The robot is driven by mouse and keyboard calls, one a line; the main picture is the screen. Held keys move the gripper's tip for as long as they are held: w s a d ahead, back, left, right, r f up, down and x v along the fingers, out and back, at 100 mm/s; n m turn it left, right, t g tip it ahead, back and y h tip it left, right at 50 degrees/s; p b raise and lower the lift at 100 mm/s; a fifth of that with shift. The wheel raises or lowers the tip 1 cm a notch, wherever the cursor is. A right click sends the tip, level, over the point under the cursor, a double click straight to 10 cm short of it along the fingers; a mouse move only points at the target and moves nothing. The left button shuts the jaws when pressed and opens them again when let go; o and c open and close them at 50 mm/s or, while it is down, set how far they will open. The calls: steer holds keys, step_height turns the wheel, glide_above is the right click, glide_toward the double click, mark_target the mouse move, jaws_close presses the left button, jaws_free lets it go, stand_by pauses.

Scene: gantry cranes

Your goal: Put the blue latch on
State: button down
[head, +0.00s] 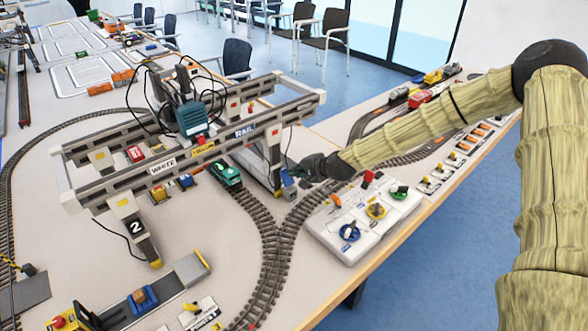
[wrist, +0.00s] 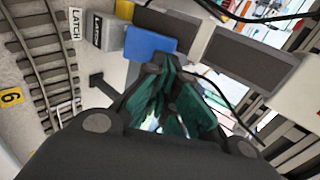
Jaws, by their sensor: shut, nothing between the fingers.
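The blue latch (wrist: 151,46) is a small blue block on a grey housing labelled LATCH (wrist: 104,31), at the foot of the gantry crane's right leg. In the head view the blue latch (head: 287,179) shows low on that leg. My gripper (head: 292,170) is right beside it, coming from the right. In the wrist view my gripper (wrist: 168,82) is shut and empty, its fingertips just below the blue latch's lower edge. I cannot tell whether they touch it. The fingers hide part of what lies behind them.
The gantry crane (head: 190,140) spans the tracks, with a green locomotive (head: 226,174) beneath it. A white control box (head: 362,222) with coloured knobs stands below my forearm. Curved track (head: 275,240) runs in front. Trains (head: 430,92) stand at the back right.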

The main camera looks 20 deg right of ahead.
steer(key=shift+x, duration=0.85)
steer(key=shift+w+f, duration=0.1)
steer(key=shift+w, duration=0.05)
steer(key=shift+w+a+b, duration=0.2)
steer(key=shift+w+b, duration=0.05)
steer(key=shift+b, duration=0.35)
steer(key=shift+s+d, duration=0.1)
steer(key=shift+s+d, duration=0.3)
steer(key=shift+s, duration=0.3)
